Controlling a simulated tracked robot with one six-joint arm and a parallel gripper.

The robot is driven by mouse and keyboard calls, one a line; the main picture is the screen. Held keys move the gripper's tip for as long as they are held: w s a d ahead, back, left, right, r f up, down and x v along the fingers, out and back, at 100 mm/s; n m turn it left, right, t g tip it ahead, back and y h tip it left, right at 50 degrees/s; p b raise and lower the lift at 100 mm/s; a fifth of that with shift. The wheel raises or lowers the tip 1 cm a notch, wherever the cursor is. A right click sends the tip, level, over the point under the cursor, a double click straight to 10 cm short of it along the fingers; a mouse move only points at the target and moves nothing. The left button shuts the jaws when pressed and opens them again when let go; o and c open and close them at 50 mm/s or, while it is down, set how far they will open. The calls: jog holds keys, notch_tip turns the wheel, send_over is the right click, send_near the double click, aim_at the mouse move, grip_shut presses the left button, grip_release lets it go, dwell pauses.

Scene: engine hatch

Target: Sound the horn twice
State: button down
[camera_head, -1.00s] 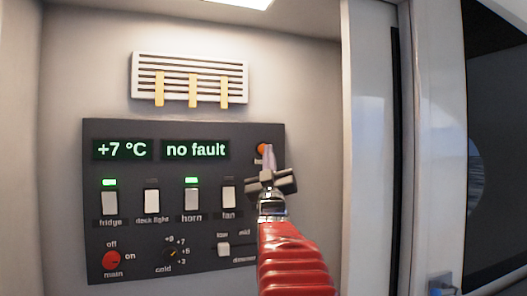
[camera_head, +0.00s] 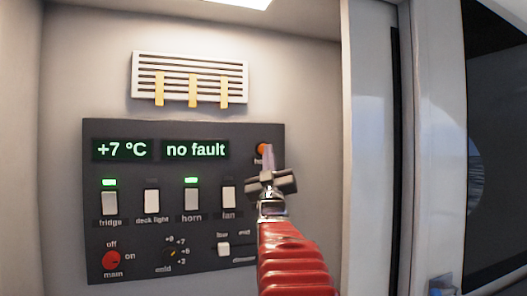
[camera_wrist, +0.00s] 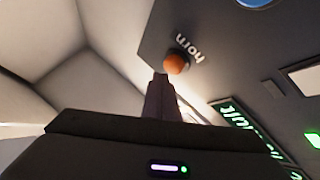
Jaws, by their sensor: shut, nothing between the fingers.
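The orange round horn button (camera_head: 263,149) sits at the upper right of the dark control panel (camera_head: 70,0). It also shows in the wrist view (camera_wrist: 177,63) beside its label "horn". My gripper (camera_head: 268,152) is shut and empty, with its fingertips just in front of the button and partly covering it. In the wrist view the closed fingertips (camera_wrist: 161,78) end close beside the button; I cannot tell whether they touch it. The horn rocker switch (camera_head: 191,200) in the lower row has a lit green lamp above it.
The displays read "+7 °C" (camera_head: 122,149) and "no fault" (camera_head: 195,149). Fridge (camera_head: 110,203), deck light (camera_head: 152,200) and fan (camera_head: 229,197) switches, a red main knob (camera_head: 111,260) and a dimmer slider (camera_head: 223,249) share the panel. A vent (camera_head: 190,68) is above.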

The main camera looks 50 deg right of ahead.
jog(key=shift+w+d, duration=0.65)
jog(key=shift+w, duration=0.3)
dwell(2.3)
jog(key=shift+s, duration=0.1)
jog(key=shift+s+a, duration=0.65)
jog(key=shift+s, duration=0.3)
jog(key=shift+s+a, duration=0.4)
jog(key=shift+s, duration=0.3)
jog(key=shift+s+a, duration=0.45)
jog(key=shift+s, duration=0.3)
jog(key=shift+s+a, duration=0.4)
jog(key=shift+s, duration=0.3)
jog(key=shift+s+r, duration=0.1)
dwell(1.4)
